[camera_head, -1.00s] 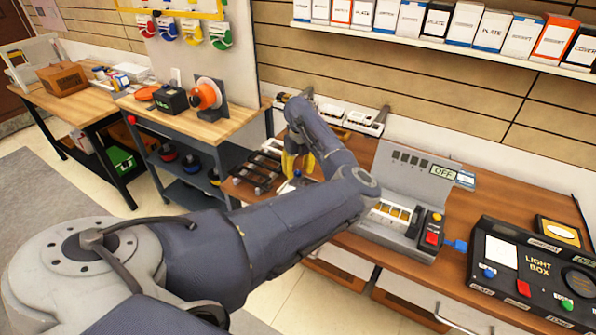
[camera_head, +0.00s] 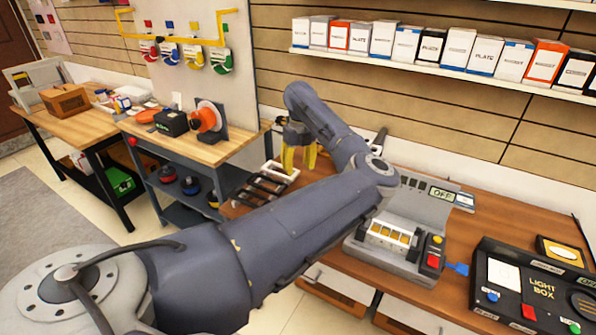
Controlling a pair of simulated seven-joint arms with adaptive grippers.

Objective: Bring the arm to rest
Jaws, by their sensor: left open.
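My left gripper (camera_head: 298,158) has yellow fingers and points down over the left part of the wooden workbench. Its fingers are apart and I see nothing between them. It hangs beside a dark slotted rack (camera_head: 262,188) that lies at the bench's left end. My left arm comes in from the lower left and crosses the middle of the view, hiding part of the bench. My right gripper is not in view.
A grey device with an OFF sign (camera_head: 442,194) stands mid-bench, close to my arm's elbow. A black light box (camera_head: 535,287) lies to its right. A shelf of boxes (camera_head: 440,70) runs above. A cart (camera_head: 225,150) stands left of the bench.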

